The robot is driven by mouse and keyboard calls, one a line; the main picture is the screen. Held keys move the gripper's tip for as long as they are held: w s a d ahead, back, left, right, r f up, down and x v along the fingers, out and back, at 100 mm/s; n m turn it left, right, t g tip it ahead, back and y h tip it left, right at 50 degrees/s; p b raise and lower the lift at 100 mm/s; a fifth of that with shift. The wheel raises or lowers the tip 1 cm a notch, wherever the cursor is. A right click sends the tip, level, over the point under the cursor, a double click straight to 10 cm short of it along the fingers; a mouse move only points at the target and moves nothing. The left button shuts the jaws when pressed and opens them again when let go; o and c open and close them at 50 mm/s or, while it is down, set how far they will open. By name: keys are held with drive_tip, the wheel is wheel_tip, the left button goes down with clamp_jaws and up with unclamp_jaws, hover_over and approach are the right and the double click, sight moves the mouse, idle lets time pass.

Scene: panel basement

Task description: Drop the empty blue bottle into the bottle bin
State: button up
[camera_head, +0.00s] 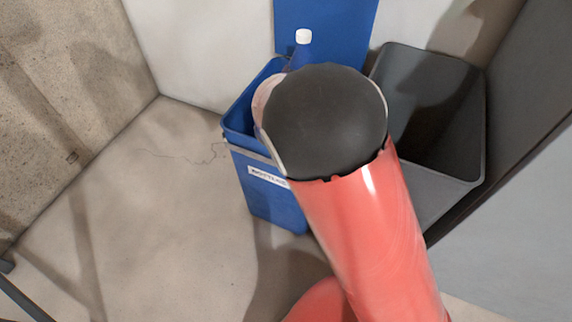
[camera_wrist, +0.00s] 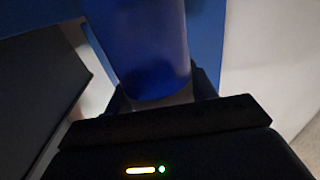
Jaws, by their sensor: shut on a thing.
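The blue bottle (camera_head: 300,57) with a white cap stands upright above the open top of the blue bottle bin (camera_head: 265,205), seen in the head view. My arm hides its lower part there. In the wrist view the bottle (camera_wrist: 145,45) fills the upper middle, between the dark fingers of my gripper (camera_wrist: 160,97). My gripper is shut on the bottle. In the head view my gripper is hidden behind my red and black arm. The bin has a white label with partly covered lettering on its front.
A dark grey open bin (camera_head: 428,110) stands right of the blue bin, close beside it. A blue panel (camera_head: 325,25) is behind the bins. A concrete wall (camera_head: 60,100) is at the left. The floor left of the blue bin is mostly clear.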

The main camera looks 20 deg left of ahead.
drive_tip(key=shift+f, duration=0.55)
drive_tip(key=o, duration=1)
drive_tip(key=shift+r, duration=0.1)
wheel_tip(320, 180, up, 20)
drive_tip(key=p, duration=0.3)
